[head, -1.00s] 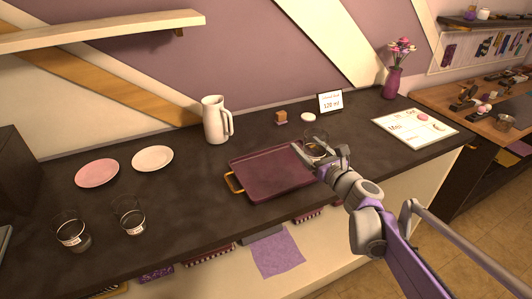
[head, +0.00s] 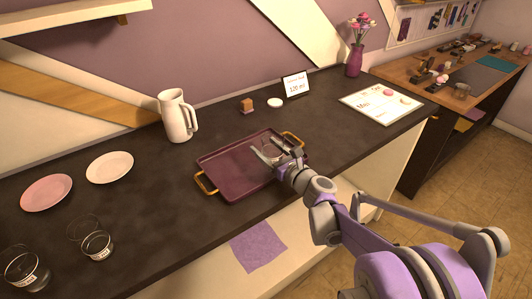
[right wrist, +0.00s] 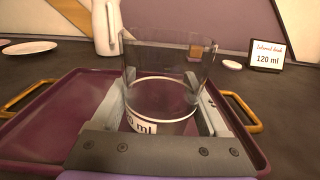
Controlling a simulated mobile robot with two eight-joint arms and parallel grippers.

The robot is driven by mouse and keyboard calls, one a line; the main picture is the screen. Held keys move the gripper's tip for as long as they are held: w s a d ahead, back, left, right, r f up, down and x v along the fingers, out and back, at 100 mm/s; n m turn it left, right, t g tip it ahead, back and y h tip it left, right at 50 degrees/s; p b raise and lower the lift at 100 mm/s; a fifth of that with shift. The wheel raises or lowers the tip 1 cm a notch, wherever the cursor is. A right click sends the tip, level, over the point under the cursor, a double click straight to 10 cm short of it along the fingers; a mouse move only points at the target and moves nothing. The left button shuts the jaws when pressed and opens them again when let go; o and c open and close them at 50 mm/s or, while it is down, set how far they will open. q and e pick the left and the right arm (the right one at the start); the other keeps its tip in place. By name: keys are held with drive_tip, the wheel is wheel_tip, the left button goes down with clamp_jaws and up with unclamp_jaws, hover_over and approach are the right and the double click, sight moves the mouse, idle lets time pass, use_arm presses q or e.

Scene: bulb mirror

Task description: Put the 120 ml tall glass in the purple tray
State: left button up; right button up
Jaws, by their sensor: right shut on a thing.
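The purple tray (head: 225,170), with gold handles at both ends, lies on the dark counter. My right gripper (head: 272,155) is shut on a clear glass (right wrist: 160,95) at the tray's right part. The glass is upright, with a white label ending in "0 ml" partly hidden by the gripper in the right wrist view. A finger lies on each side of it. I cannot tell whether its base touches the tray. Two other clear labelled glasses, one (head: 96,246) and another (head: 27,272), stand at the lower left. My left gripper is not in view.
A sign (head: 295,85) reading "120 ml" stands behind the tray. A white jug (head: 176,117), pink plate (head: 46,192) and white plate (head: 110,167) are to the left. A purple cloth (head: 258,247) hangs at the counter front. The tray's left part is empty.

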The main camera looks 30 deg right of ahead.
drive_tip(key=shift+f, duration=0.65)
drive_tip(key=shift+f, duration=0.15)
drive_tip(key=o, duration=1.5)
drive_tip(key=shift+s+r, duration=0.1)
drive_tip(key=shift+r, duration=0.15)
drive_tip(key=s, duration=0.8)
drive_tip(key=s+d, duration=0.1)
drive_tip(key=s, duration=0.2)
drive_tip(key=shift+s+f, duration=0.1)
drive_tip(key=shift+s, duration=0.3)
